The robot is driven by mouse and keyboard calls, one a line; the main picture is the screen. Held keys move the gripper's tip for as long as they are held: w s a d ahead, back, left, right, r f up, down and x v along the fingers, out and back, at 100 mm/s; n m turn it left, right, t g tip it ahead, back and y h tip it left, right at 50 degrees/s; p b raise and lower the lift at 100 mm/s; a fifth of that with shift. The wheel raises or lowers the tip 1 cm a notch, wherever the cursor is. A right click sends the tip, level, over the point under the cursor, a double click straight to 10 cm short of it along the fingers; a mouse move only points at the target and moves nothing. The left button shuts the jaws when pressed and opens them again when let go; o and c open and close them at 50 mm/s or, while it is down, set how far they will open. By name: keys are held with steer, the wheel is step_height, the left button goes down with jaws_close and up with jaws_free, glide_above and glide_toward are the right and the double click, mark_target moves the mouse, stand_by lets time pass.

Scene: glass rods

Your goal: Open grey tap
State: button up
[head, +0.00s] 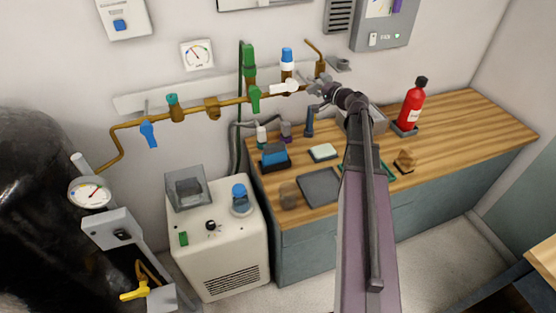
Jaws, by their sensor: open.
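A brass pipe (225,102) runs along the wall and carries several taps. A pale grey-white lever (284,87) sits on it near its right end, below a blue-and-white fitting (287,60); it looks like the grey tap. The lever lies roughly along the pipe. My gripper (314,96) is open, just right of this lever, reaching toward the pipe from the right. I cannot tell whether the fingers touch the lever. My wrist and arm hide part of the area behind the gripper.
A green lever (255,98) hangs close left of the grey one, and a blue lever (148,133) farther left. A red bottle (412,105) stands at right. A white machine (220,245) stands at lower left.

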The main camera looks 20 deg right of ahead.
steer(key=m, duration=0.1)
steer(key=r+m, duration=0.1)
steer(key=shift+a+r+m+t+y, duration=0.1)
steer(key=shift+m+t+y, duration=0.2)
steer(key=shift+t, duration=0.1)
steer(key=v, duration=1.4)
steer(key=s+a+f+n+g, duration=0.2)
steer(key=a+f+n+g, duration=0.1)
steer(key=a, duration=0.5)
steer(key=s+a+f+n+g+h, duration=0.1)
steer(key=s+a+f+n+g, duration=0.1)
steer(key=a+f+g, duration=0.4)
steer(key=s+a+f+n+g+h, duration=0.1)
steer(key=s+a+f+n+g, duration=0.2)
steer(key=a, duration=0.8)
steer(key=shift+a+f+n+g, duration=0.3)
steer(key=shift+f+n+g, duration=0.55)
steer(key=shift+f, duration=1.05)
